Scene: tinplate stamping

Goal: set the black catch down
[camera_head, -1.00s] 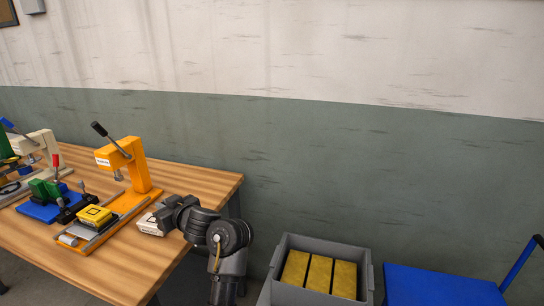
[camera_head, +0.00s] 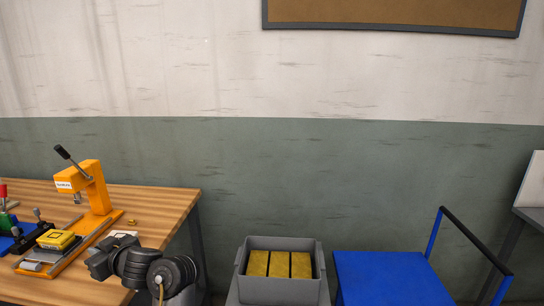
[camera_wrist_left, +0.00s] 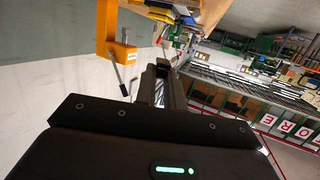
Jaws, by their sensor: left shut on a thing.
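My left gripper (camera_head: 98,268) is over the front right part of the wooden table, to the right of the yellow block on the orange press's base. In the left wrist view, its fingers (camera_wrist_left: 158,85) are close together, shut on a small dark piece, the black catch. The catch is mostly hidden by the fingers and its shape cannot be made out. The orange press (camera_head: 92,190) with its black lever stands behind the gripper. It also shows in the left wrist view (camera_wrist_left: 106,30). My right gripper is not in view.
The yellow block (camera_head: 56,239) sits on the press base. A white item (camera_head: 124,233) and a small gold piece (camera_head: 132,222) lie on the table (camera_head: 160,205). A grey crate (camera_head: 278,291) with yellow blocks and a blue cart (camera_head: 390,280) stand to the right.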

